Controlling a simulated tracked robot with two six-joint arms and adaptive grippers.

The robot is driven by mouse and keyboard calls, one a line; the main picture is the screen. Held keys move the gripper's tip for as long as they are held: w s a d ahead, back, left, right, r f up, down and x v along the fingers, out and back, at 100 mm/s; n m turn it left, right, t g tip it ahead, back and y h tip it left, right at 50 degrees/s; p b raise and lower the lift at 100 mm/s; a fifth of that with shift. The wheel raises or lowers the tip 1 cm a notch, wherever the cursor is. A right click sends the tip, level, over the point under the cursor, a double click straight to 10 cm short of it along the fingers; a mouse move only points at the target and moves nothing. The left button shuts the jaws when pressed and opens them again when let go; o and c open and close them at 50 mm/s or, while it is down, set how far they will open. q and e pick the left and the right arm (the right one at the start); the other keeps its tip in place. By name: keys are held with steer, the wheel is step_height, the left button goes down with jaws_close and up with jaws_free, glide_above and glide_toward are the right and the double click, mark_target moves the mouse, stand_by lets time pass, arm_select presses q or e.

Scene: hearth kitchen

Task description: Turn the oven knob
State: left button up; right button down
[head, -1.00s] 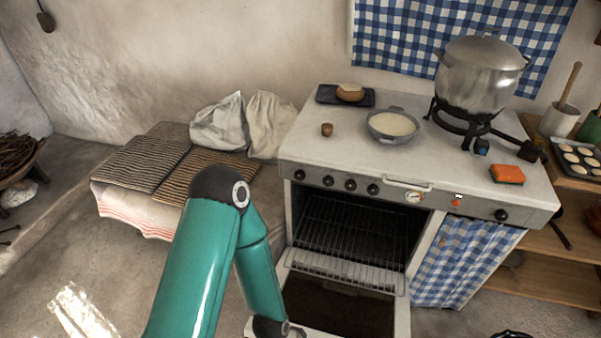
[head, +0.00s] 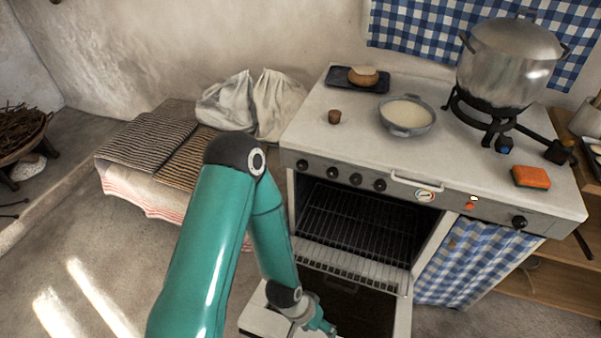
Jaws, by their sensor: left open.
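The white stove (head: 300,130) has a grey front panel with several black knobs. A row of them sits at the left, one of which is the leftmost knob (head: 302,165), and a single knob (head: 519,222) sits at the right end. Which one is the oven knob, I cannot tell. The oven door (head: 262,322) hangs open below the dark oven with its wire rack (head: 350,222). My left gripper (head: 326,329) is open, low over the open door and well below the knobs, touching none of them. Its fingertips are partly cut by the bottom edge. My right gripper is out of view.
A bar handle (head: 410,183) and a round gauge (head: 425,195) are on the panel. A bowl (head: 407,115), a large pot (head: 507,65) on a burner and an orange sponge (head: 531,177) stand on top. A bench with striped mats (head: 150,146) is left of the stove.

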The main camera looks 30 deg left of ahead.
arm_select(q)
steer(key=w+a+f+t+y+b, duration=0.1)
steer(key=w+a+f+t+b, duration=0.2)
steer(key=w+a+t+b, duration=0.45)
steer(key=m+t+y+b, duration=0.2)
steer(key=t+y+b, duration=0.55)
steer(key=b, duration=1.45)
glide_toward(301, 168)
steer(key=shift+t+h, duration=0.45)
steer(key=shift+t, duration=0.05)
steer(key=x, duration=0.9)
steer(key=shift+w+a+f, duration=0.1)
steer(key=shift+a+f, duration=0.2)
steer(key=shift+f, duration=0.1)
